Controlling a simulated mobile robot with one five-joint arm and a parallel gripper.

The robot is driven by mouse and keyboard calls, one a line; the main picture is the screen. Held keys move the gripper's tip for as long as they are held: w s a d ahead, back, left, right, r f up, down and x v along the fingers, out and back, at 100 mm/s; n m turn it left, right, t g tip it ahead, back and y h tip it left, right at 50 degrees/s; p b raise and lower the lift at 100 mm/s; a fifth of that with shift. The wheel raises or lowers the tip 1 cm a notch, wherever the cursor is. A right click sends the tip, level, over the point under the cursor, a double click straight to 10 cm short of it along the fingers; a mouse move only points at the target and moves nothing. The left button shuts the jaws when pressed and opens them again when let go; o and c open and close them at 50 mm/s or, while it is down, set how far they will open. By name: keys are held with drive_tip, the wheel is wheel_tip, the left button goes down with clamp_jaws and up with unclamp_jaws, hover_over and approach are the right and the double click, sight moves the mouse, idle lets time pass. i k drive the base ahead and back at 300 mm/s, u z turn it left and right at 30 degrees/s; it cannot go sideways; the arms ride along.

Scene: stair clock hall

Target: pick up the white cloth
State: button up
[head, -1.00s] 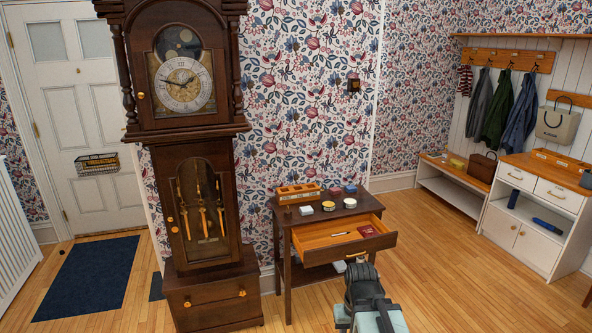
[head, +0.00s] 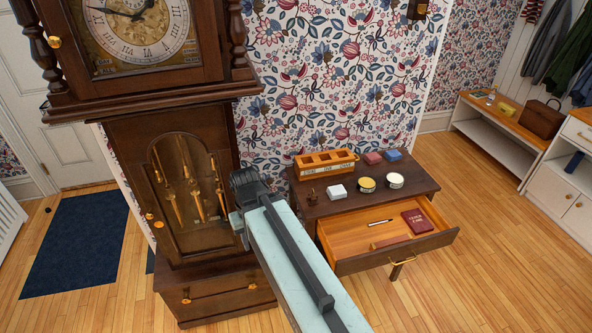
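A small white folded piece (head: 337,192), which looks like the white cloth, lies on the top of the dark side table (head: 300,208), near its front left. My gripper (head: 247,183) is at the end of my raised arm, to the left of the cloth in the picture, in front of the clock's right edge. It is apart from the cloth. My arm hides its fingers, so I cannot see whether they are open or shut.
The table also bears a wooden compartment box (head: 327,162), two round tins (head: 367,184), a small dark item (head: 312,196), and red and blue boxes (head: 373,158). Its open drawer (head: 360,214) juts forward, holding a red book (head: 418,221). A tall clock (head: 120,120) stands left. Floor is clear at right.

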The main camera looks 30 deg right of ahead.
sight(338, 191)
drive_tip(key=i, duration=0.45)
drive_tip(key=u, duration=0.2)
drive_tip(key=k, duration=0.85)
drive_tip(key=u, duration=0.15)
drive_tip(key=i, duration=1.4)
drive_tip(key=z, duration=0.1)
